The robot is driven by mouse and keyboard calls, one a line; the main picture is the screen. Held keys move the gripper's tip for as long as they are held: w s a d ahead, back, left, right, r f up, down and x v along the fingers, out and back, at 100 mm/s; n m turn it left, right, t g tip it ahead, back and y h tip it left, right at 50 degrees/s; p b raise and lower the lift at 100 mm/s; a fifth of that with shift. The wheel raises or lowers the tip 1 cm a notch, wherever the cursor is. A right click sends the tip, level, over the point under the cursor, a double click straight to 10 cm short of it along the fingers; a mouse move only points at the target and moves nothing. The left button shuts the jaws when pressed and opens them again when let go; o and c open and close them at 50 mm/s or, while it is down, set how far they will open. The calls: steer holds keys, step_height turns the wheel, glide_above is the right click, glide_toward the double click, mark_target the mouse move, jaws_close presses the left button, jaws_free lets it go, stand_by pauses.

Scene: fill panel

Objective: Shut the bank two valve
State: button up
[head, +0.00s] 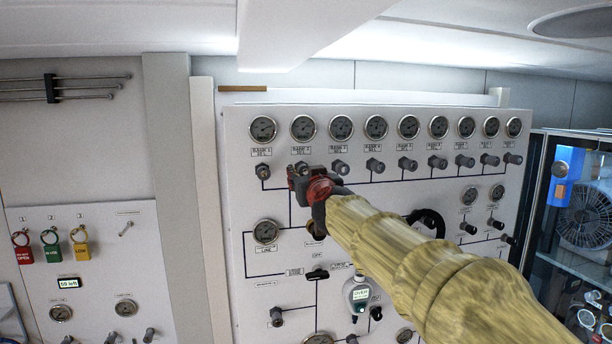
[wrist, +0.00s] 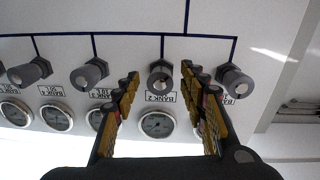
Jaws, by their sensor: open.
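The bank two valve (wrist: 160,77) is a grey knob with a dark stem on the white panel. In the wrist view, which shows the panel upside down, it sits between the fingers of my gripper (wrist: 160,71). The fingers are open, one on each side of the knob, and I see a gap on both sides. The label "BANK 2" (wrist: 160,97) and its round gauge (wrist: 156,125) show beside it. In the head view my gripper (head: 297,177) is at the panel below the bank two gauge (head: 303,127) and covers most of the valve.
The bank one valve (head: 263,171) is close on the left, and the bank three valve (head: 340,167) on the right. Several more knobs and gauges line the fill panel (head: 238,200). A glass-fronted cabinet (head: 537,190) stands at the right.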

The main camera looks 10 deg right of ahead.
steer(key=shift+c, duration=0.8)
jaws_close()
steer(key=shift+m, duration=0.3)
